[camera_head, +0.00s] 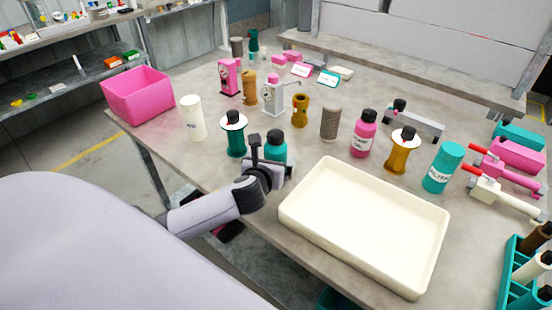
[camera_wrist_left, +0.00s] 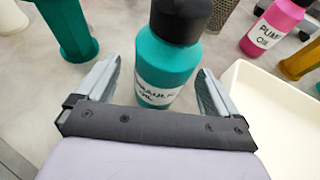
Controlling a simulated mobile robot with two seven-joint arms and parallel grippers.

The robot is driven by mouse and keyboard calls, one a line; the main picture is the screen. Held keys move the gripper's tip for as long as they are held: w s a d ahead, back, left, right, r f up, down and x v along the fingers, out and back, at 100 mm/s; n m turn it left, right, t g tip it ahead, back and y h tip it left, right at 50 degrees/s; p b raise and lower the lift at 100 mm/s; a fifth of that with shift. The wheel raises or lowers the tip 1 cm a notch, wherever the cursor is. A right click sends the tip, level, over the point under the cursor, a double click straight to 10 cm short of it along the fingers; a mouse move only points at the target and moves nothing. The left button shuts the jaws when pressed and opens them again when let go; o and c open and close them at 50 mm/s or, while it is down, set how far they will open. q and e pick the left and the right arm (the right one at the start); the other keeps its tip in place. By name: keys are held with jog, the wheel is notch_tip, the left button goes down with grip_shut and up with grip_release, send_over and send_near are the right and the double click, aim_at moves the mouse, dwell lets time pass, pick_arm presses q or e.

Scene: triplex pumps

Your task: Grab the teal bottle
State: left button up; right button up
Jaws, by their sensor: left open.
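The teal bottle (camera_head: 276,146) stands upright on the table, with a black cap and a white label. In the head view my left gripper (camera_head: 268,168) is at its near side and covers its lower part. In the left wrist view the teal bottle (camera_wrist_left: 166,65) stands between the two fingers of my left gripper (camera_wrist_left: 157,90), with a visible gap on each side. The gripper is open and empty. My right gripper is not in view.
A cream tray (camera_head: 365,275) lies just right of the gripper. A teal spool-like part (camera_head: 235,140) stands close on the left, with a white cylinder (camera_head: 193,118) beyond it. A pink bottle (camera_head: 364,135) and a grey mesh cylinder (camera_head: 330,123) stand behind the tray.

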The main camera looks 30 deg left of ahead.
pick_arm(q)
jog(key=shift+x, duration=1.5)
jog(key=shift+d, duration=0.1)
jog(key=shift+c, duration=0.3)
jog(key=c, duration=1)
jog(key=shift+w, duration=0.1)
jog(key=shift+c, duration=1.2)
jog(key=shift+r, duration=0.1)
